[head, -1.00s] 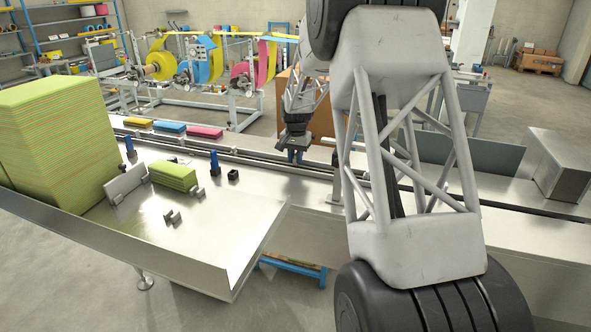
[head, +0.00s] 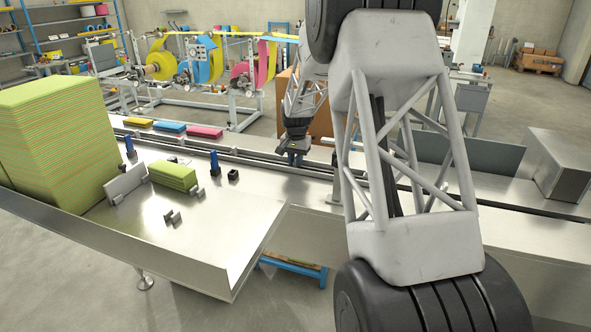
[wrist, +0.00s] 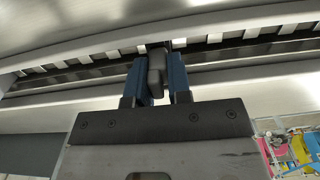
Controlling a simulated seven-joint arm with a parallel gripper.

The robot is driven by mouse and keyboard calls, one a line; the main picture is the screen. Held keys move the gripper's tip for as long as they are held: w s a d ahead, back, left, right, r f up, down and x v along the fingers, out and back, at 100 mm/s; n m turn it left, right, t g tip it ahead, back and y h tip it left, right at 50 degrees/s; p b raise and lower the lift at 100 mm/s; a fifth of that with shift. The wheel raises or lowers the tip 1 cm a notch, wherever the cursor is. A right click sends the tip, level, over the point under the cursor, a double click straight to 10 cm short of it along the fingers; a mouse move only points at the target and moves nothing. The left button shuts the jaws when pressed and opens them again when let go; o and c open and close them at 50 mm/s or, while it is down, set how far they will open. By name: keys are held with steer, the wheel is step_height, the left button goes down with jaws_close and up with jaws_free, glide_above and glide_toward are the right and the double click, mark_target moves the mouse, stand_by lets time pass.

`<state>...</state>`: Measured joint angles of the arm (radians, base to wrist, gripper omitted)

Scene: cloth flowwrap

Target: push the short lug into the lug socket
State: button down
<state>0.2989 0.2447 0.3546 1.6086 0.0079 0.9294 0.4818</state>
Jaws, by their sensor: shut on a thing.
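My gripper (head: 296,158) is low over the long conveyor channel in the head view. In the wrist view its two blue fingers (wrist: 158,66) are shut on a dark grey rounded piece, which I take to be the short lug (wrist: 156,76). The lug's far end reaches the slotted track (wrist: 225,38), where pale segments alternate with dark gaps. The lug socket cannot be made out; the lug and fingers cover that part of the track. I cannot tell how deep the lug sits. The lug is too small to see in the head view.
A steel infeed table (head: 225,215) carries a tall green stack (head: 55,140), a small green stack (head: 173,175) and dark blocks. Yellow, blue and pink packs (head: 205,132) lie along the conveyor's far side. A steel box (head: 560,165) stands at the right.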

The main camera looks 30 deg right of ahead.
stand_by(0.7)
steer(key=c, duration=1)
jaws_free()
steer(key=shift+r, duration=3.85)
